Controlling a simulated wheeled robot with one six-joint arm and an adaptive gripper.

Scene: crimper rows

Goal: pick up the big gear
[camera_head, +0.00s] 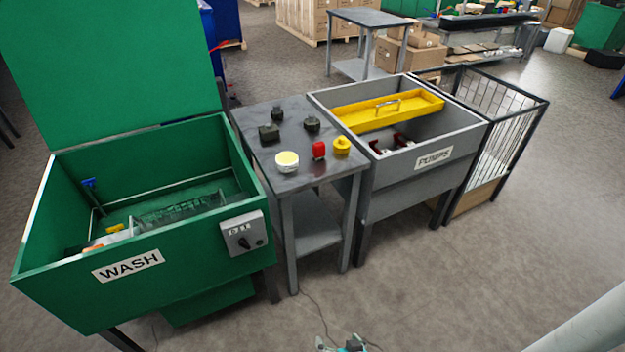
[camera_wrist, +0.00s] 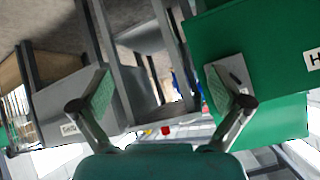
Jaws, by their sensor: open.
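No part is plainly a big gear. A round white-and-yellow piece (camera_head: 287,160) and a yellow ring-like piece (camera_head: 341,146) lie at the front of the small grey table (camera_head: 290,182). A red piece (camera_head: 319,150) stands between them, and it also shows small in the wrist view (camera_wrist: 166,130). Several dark pieces (camera_head: 269,132) lie behind them. My gripper (camera_wrist: 157,82) is open with nothing between its fingers. In the head view only its tip (camera_head: 342,344) shows at the bottom edge, in front of and apart from the table.
A green WASH tub (camera_head: 128,264) with a raised lid and several things inside stands left of the table. A grey PUMPS bin (camera_head: 415,172) with a yellow tray (camera_head: 388,108) stands right of it, then a wire cage (camera_head: 498,105). The floor in front is free.

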